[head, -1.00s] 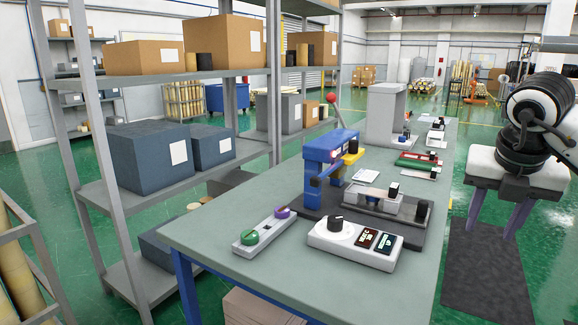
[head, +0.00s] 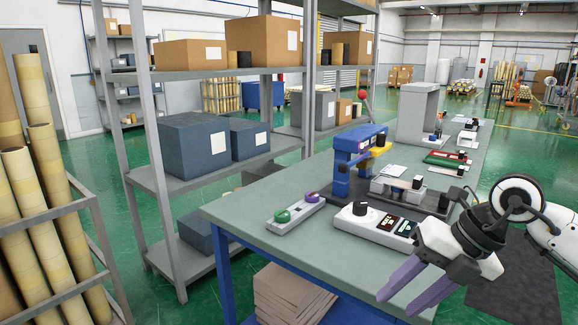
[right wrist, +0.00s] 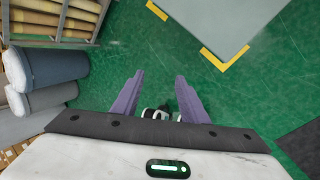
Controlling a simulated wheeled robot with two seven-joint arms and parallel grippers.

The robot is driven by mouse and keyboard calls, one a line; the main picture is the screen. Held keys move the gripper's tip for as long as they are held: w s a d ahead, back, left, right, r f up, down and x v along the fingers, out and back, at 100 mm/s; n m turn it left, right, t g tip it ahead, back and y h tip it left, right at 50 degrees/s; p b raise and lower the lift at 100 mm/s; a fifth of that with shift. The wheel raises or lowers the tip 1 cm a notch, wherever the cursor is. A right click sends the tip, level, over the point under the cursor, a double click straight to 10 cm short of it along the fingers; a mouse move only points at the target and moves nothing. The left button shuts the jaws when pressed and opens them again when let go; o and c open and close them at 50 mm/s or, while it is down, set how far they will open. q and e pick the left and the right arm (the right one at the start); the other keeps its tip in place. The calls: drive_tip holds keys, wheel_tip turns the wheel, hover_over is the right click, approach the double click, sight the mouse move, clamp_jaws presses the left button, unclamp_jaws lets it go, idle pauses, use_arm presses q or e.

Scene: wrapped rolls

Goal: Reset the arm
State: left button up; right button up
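My right arm comes in from the right in the head view. Its gripper (head: 395,305) has two purple fingers standing apart with nothing between them, pointing down and left over the front right part of the workbench. In the right wrist view the same gripper (right wrist: 160,76) is open and empty, with green floor beyond the fingertips. My left arm and gripper do not show.
The workbench (head: 290,248) carries a blue press (head: 352,160), a white control box (head: 375,228) and a button box (head: 295,212). A shelf rack with boxes (head: 190,145) stands behind it. Yellowish rolls (head: 35,200) stand in a rack at left. Green floor is open at right.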

drive_tip(key=s+a+r+m+t+y, duration=0.1)
drive_tip(key=s+a+m+y, duration=0.15)
drive_tip(key=a+y, duration=0.6)
drive_tip(key=s+a+r+m+t+y, duration=0.1)
drive_tip(key=s+a+m+y, duration=0.3)
drive_tip(key=a, duration=0.7)
drive_tip(key=w+d+f+m+t+h, duration=0.2)
drive_tip(key=d+f+m+t+h, duration=0.4)
drive_tip(key=m, duration=0.3)
drive_tip(key=w+d+f+m+t+h, duration=0.2)
drive_tip(key=d+f+m+t+h, duration=0.2)
drive_tip(key=f+m+t, duration=0.35)
drive_tip(key=s+d+f+m+g+h, duration=0.2)
drive_tip(key=s+f+m+g, duration=0.2)
drive_tip(key=s+f, duration=0.5)
drive_tip(key=s+d+f+m+g+h, duration=0.2)
drive_tip(key=s+f, duration=0.7)
drive_tip(key=f, duration=0.5)
drive_tip(key=m+g+h, duration=0.1)
drive_tip(key=m+g, duration=0.1)
drive_tip(key=g, duration=0.1)
drive_tip(key=shift+s+d+f+m, duration=0.15)
drive_tip(key=shift+s+d+m, duration=0.05)
drive_tip(key=shift+s+m, duration=0.15)
